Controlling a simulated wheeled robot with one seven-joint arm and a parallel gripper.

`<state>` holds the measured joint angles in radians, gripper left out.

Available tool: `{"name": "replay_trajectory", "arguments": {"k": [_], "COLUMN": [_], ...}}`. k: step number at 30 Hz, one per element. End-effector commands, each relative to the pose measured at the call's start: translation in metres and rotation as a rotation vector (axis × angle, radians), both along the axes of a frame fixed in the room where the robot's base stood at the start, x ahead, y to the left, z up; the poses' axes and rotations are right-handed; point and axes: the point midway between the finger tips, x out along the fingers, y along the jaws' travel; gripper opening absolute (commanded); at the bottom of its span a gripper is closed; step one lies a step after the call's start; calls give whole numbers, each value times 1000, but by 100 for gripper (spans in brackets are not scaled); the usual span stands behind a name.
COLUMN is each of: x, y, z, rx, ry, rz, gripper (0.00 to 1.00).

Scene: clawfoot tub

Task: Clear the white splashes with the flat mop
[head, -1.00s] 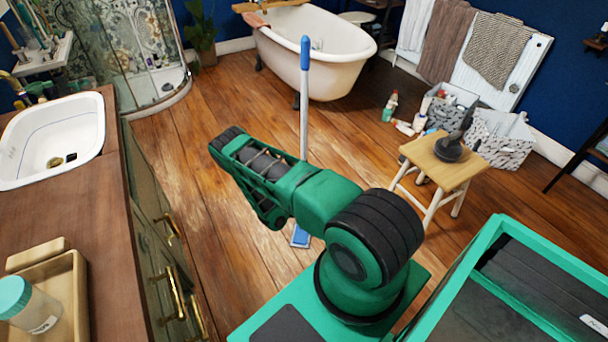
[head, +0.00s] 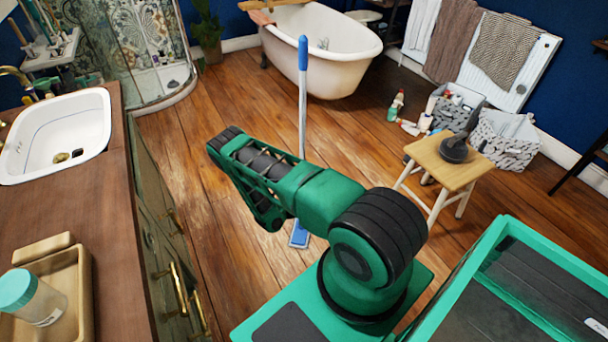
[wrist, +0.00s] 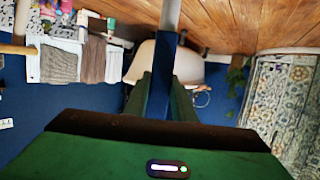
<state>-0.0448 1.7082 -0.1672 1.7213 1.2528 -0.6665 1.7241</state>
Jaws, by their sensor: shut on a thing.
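The flat mop has a pale pole (head: 302,105) with a blue top grip (head: 303,52) and a flat blue head (head: 299,236) low on the wooden floor, partly hidden by my arm. The pole stands near upright. In the head view my arm hides my gripper. In the wrist view, which is upside down, my gripper (wrist: 168,72) is shut on the mop pole (wrist: 171,14). Pale whitish patches (head: 212,207) show on the boards left of my arm. I cannot tell whether they are splashes or worn wood.
A counter with a sink (head: 62,140) runs along the left. A clawfoot tub (head: 325,60) stands at the back. A wooden stool (head: 450,166) holding a dark plunger-like object, bottles (head: 396,106) and baskets (head: 505,138) are on the right. The middle floor is open.

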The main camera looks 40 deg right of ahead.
Motion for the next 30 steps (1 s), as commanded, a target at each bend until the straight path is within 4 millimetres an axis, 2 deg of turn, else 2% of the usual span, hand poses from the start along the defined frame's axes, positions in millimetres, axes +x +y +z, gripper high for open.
{"name": "replay_trajectory", "arguments": {"k": [11,24,30], "x": [1,6,6], "y": [2,26,29], "z": [1,1,1], "rx": [-1,-2,-1], "ry": [-1,-1,-2], "rz": [0,0,-1], "gripper": [0,0,0]}}
